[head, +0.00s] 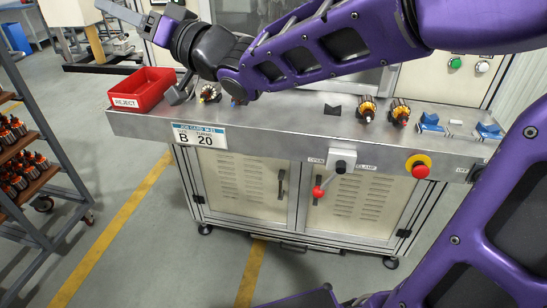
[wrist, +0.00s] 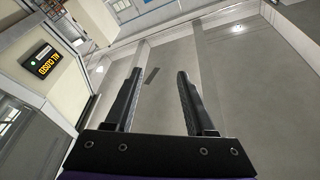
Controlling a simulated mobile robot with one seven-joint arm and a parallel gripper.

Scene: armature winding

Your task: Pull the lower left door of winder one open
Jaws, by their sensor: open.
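The lower left door (head: 243,185) of the winder is a cream panel with vent slots, under the steel worktop. It looks shut. Its dark upright handle (head: 281,184) is near the door's right edge. My gripper (wrist: 159,72) is open, with nothing between its two black fingers in the wrist view. In the head view it is at the upper left, above worktop height, near the red reject bin, well up and left of the door handle. The door does not show clearly in the wrist view.
The lower right door (head: 365,205) stands beside it, also looking shut. A red-knobbed lever (head: 318,191) and a red stop button (head: 420,171) jut from the worktop's front. The reject bin (head: 142,89) is at its left end. A parts rack (head: 40,170) stands left; floor before the doors is clear.

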